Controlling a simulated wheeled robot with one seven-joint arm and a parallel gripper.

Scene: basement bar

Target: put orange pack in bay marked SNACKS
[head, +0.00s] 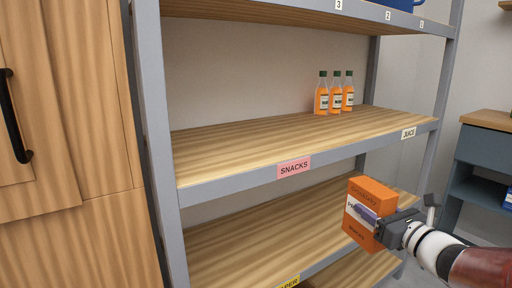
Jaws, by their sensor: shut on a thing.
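The orange pack (373,197) is a box held tilted in the air in front of the shelf unit, at lower right in the head view. My gripper (380,222) is shut on its lower right part. The pink SNACKS label (294,168) is on the front edge of the middle shelf. The shelf board (235,150) behind and left of that label is bare. The pack is to the right of the SNACKS label and lower in the picture, outside the shelf.
Several orange juice bottles (335,94) stand at the right rear of the middle shelf, near the JUICE label (409,133). A grey upright (161,150) bounds the shelf at left. A lower shelf (250,238) has a partly cut-off yellow label (287,282). A wooden cabinet (75,235) stands left.

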